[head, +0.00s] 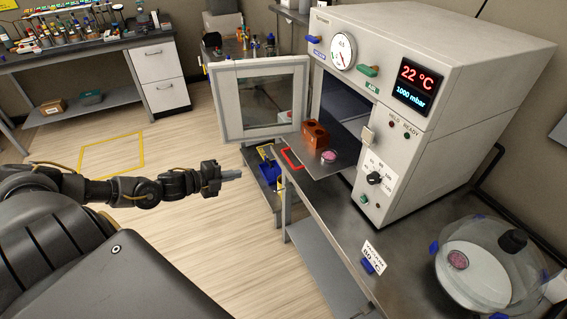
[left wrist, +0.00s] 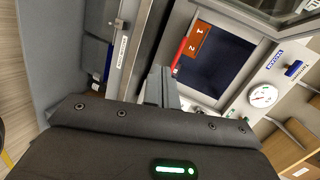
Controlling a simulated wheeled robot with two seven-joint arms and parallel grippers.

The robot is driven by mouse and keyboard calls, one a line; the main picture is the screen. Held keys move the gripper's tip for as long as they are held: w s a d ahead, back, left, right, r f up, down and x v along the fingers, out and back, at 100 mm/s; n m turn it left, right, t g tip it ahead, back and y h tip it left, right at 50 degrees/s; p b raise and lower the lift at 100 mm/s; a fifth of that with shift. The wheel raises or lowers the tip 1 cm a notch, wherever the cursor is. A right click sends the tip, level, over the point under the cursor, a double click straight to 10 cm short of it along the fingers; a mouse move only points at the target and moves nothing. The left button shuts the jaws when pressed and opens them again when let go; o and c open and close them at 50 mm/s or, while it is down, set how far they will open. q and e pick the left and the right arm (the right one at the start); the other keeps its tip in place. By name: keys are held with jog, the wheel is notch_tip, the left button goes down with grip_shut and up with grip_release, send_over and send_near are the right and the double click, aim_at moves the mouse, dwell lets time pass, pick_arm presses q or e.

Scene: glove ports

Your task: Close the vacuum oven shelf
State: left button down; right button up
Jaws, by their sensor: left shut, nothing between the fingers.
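The vacuum oven (head: 470,60) stands on the bench with its glass-paned door (head: 215,105) swung open to the left. A brown-orange block (head: 315,134) with holes and a small dish with pink contents (head: 329,156) stand on the shelf. My left gripper (head: 239,174) is shut and empty, left of the bench and below the door, apart from the shelf. The left wrist view shows its fingers (left wrist: 162,86) in front of the dark oven opening (left wrist: 215,62). My right gripper is not in view.
A glass desiccator (head: 490,265) stands at the bench's front right. The floor (head: 200,240) left of the bench is clear.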

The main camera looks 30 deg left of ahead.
pick_arm(q)
jog(key=s+d+r+m+h, duration=0.1)
jog(key=d+r+m+h, duration=0.15)
jog(key=d, duration=0.25)
jog(key=p+x, duration=0.4)
jog(key=x, duration=1)
jog(key=shift+r, duration=0.4)
jog(key=shift+w+d, duration=0.1)
